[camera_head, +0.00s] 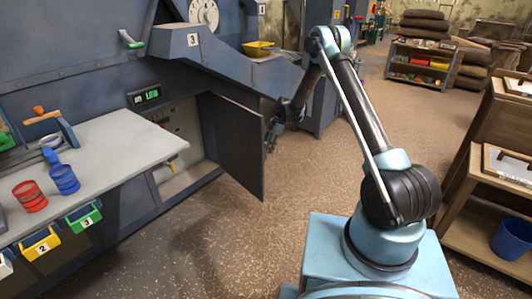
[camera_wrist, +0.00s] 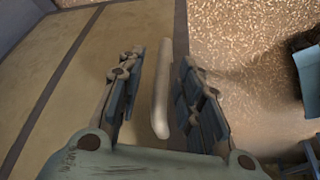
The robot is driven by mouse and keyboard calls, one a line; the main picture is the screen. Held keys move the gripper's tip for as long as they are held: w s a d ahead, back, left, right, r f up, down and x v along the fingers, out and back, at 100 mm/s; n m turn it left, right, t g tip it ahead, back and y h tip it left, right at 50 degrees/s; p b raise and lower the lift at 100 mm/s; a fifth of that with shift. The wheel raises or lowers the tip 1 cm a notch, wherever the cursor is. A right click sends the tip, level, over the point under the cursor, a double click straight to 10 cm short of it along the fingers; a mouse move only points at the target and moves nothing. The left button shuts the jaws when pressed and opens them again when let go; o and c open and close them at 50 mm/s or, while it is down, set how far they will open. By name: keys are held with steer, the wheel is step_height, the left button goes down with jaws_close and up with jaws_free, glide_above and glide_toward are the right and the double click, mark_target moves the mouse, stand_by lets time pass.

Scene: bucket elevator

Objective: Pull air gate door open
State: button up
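A dark door (camera_head: 238,145) stands swung out from the front of the blue-grey machine, with an opening at its left. It appears to be the air gate door. My gripper (camera_head: 271,135) is beside the door's outer face, near its free edge; its fingers are small in the head view. In the wrist view my gripper (camera_wrist: 160,95) is open, its two padded fingers spread around a pale rounded bar (camera_wrist: 161,90), which looks like the door's handle. Gaps show on both sides of the bar. A beige face with dark seams (camera_wrist: 90,60) lies to the left.
Inside the opening is a panel (camera_head: 180,122) with small controls. A grey worktop (camera_head: 115,150) with red and blue cups juts out at left. The brown floor (camera_head: 240,235) in front of the door is clear. A wooden shelf (camera_head: 490,150) stands at right.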

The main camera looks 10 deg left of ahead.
steer(key=v, duration=0.8)
steer(key=shift+r, duration=0.2)
steer(key=shift+w, duration=0.1)
steer(key=s+d+r+m+t, duration=0.1)
steer(key=s+d+r+m, duration=0.2)
steer(key=d+r, duration=0.5)
steer(key=s+d+r+m, duration=0.25)
steer(key=d+r, duration=0.35)
steer(key=r, duration=0.3)
steer(key=s+d+r+m+t+h, duration=0.1)
steer(key=s+d+r+m+t, duration=0.1)
steer(key=s+d+r+m, duration=0.65)
steer(key=s+d+r+m+h, duration=0.1)
steer(key=s+d+m, duration=0.1)
steer(key=s+d, duration=0.65)
steer(key=s+d+r+m+h, duration=0.1)
steer(key=s+d+m, duration=0.1)
steer(key=s+d, duration=0.65)
steer(key=s+d+f+m+t, duration=0.1)
steer(key=s+d+f+m, duration=0.1)
steer(key=s, duration=0.6)
steer(key=s+d+f+m, duration=0.2)
steer(key=s+f+m, duration=0.2)
steer(key=s, duration=0.5)
step_height(320, 180, down, 2)
steer(key=shift+f+m+t+h, duration=0.1)
steer(key=shift+m+t+h, duration=0.2)
steer(key=shift+t+h, duration=0.1)
